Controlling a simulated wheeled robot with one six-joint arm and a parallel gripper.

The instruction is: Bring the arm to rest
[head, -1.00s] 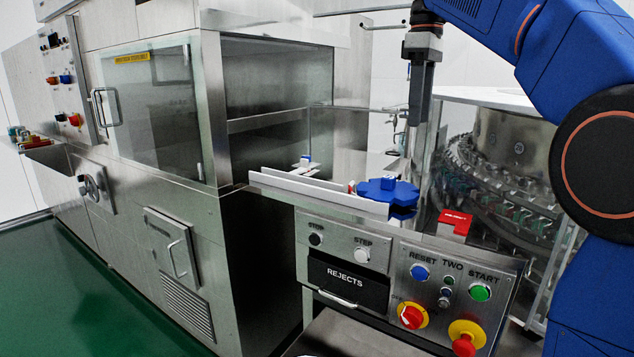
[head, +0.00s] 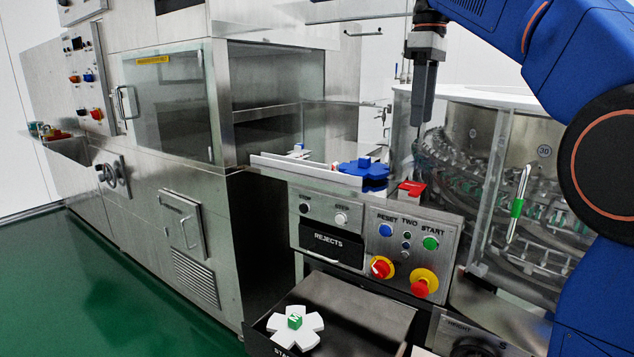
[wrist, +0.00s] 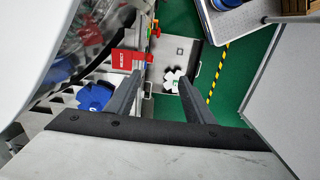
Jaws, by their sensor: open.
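My gripper (head: 422,95) hangs pointing down from the blue arm at the upper right of the head view, in front of the washer's glass and above the control panel. In the wrist view its two fingers (wrist: 160,95) stand apart with nothing between them but the floor and machine far below. The arm is raised and bent, and my gripper touches nothing that I can see.
A blue star wheel (head: 362,174) and a red block (head: 411,188) sit on the ledge below. The control panel (head: 408,248) has several buttons.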

